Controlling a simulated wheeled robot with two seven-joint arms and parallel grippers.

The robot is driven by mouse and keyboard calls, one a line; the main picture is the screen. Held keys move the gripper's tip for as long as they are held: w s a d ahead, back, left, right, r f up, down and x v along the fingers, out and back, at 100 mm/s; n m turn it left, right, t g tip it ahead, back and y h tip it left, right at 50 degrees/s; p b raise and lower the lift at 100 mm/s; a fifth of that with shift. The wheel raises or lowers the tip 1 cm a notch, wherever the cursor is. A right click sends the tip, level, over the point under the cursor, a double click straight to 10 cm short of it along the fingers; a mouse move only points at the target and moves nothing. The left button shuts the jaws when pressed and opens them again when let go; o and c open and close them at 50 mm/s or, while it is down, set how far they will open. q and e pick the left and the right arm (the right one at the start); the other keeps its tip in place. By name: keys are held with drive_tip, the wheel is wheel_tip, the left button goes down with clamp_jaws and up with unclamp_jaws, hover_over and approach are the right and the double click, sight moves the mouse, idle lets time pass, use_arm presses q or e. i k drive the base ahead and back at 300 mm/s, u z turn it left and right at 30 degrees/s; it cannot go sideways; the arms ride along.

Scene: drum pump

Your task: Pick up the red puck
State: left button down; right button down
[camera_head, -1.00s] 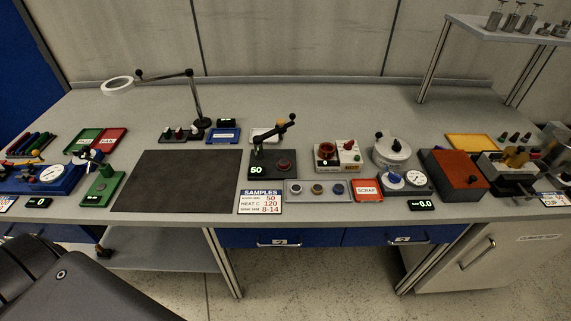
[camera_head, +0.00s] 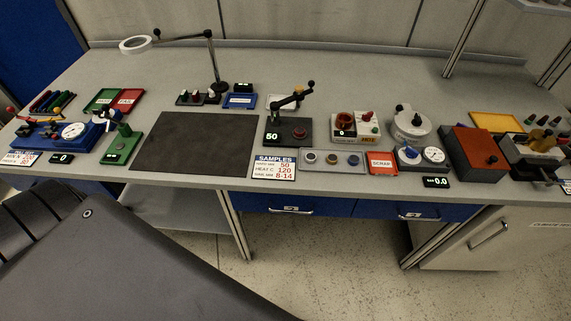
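I cannot clearly single out a red puck. A dull red disc (camera_head: 299,133) sits on the black base of the lever press (camera_head: 274,133), which shows a 50. Just right of the SAMPLES card, a grey tray (camera_head: 320,168) holds three small round pieces; the left one (camera_head: 310,157) and middle one (camera_head: 332,159) look dark with pale rims, and the right one (camera_head: 353,160) looks bluish. Neither of my grippers is in view.
A dark mat (camera_head: 195,145) lies bare left of the press. A red SCRAP tray (camera_head: 382,163) is right of the grey tray. A ring lamp (camera_head: 135,45) stands behind. The right side is crowded with a red-topped box (camera_head: 470,153) and other devices.

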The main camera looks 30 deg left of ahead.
sight(299, 132)
drive_tip(key=k, duration=1.1)
drive_tip(key=u, duration=0.75)
drive_tip(key=i, duration=1)
drive_tip(key=u, duration=0.7)
